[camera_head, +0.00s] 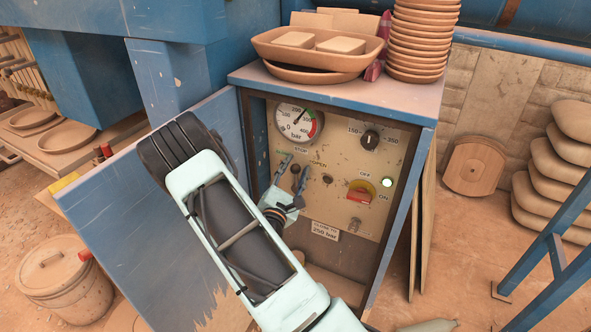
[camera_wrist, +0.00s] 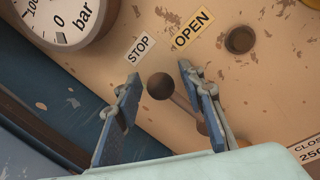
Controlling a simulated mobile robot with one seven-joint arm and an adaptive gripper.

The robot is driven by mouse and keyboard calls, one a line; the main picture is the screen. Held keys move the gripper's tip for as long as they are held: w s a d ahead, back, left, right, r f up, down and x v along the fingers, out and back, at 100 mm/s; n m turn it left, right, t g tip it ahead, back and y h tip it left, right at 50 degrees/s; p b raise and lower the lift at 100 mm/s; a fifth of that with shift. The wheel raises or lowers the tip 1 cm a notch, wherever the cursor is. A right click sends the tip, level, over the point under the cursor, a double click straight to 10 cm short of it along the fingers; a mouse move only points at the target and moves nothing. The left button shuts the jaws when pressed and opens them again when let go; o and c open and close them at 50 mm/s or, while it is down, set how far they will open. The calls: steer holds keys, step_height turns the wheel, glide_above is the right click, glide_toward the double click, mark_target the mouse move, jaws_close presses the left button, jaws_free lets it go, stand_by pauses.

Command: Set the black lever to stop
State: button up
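The black lever shows in the wrist view as a dark ball knob (camera_wrist: 160,86) on a thin shaft running to the lower right, partly behind a finger. The ball is just below the STOP label (camera_wrist: 140,48); the OPEN label (camera_wrist: 192,29) is further up and right. My gripper (camera_wrist: 158,80) is open, with one finger on each side of the knob in the picture and gaps visible beside it. In the head view my gripper (camera_head: 293,171) is close to the panel, and the black knob (camera_head: 296,169) shows between its fingers.
A dark round part (camera_wrist: 240,40) sits right of the lever. The cabinet frame (camera_head: 405,190) borders the panel.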

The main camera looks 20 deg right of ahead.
steer(key=v, duration=1.2)
stand_by(0.4)
